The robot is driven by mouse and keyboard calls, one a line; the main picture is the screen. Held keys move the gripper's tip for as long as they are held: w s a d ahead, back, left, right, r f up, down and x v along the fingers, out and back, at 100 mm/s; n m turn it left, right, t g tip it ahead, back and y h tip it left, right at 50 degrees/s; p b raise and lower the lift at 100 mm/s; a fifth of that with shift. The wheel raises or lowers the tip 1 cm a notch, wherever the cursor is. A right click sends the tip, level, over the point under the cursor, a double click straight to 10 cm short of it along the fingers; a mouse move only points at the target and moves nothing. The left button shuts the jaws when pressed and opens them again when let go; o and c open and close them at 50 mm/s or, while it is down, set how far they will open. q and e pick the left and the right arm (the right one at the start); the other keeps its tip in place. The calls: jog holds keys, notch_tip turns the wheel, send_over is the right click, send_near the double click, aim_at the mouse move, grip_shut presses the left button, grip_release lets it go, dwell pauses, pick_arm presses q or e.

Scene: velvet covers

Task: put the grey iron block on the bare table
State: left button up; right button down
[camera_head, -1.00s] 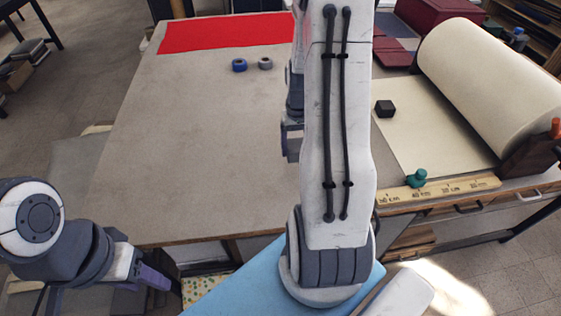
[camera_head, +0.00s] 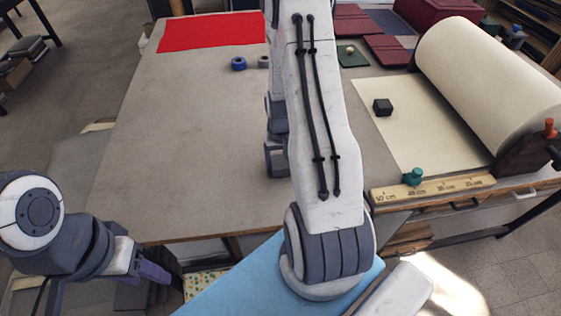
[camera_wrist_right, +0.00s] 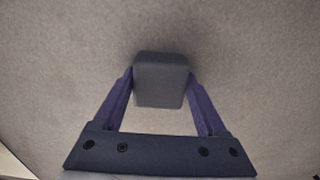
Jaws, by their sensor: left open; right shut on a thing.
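My right gripper (camera_wrist_right: 160,95) is shut on a grey block (camera_wrist_right: 161,82), with a finger on each side of it. Bare grey-brown table surface (camera_head: 190,140) lies behind the block in the wrist view, with a soft shadow near it; I cannot tell whether it touches. In the head view my right gripper (camera_head: 277,160) is over the middle of the table, partly behind my own arm, and the block is hidden there. My left gripper (camera_head: 165,277) is open and empty, low at the left, off the table's front edge.
A red cloth (camera_head: 212,33) lies at the far left, with a blue ring (camera_head: 238,64) and a grey ring (camera_head: 263,62) near it.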

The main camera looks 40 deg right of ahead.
jog(key=shift+f, duration=0.1)
grip_release()
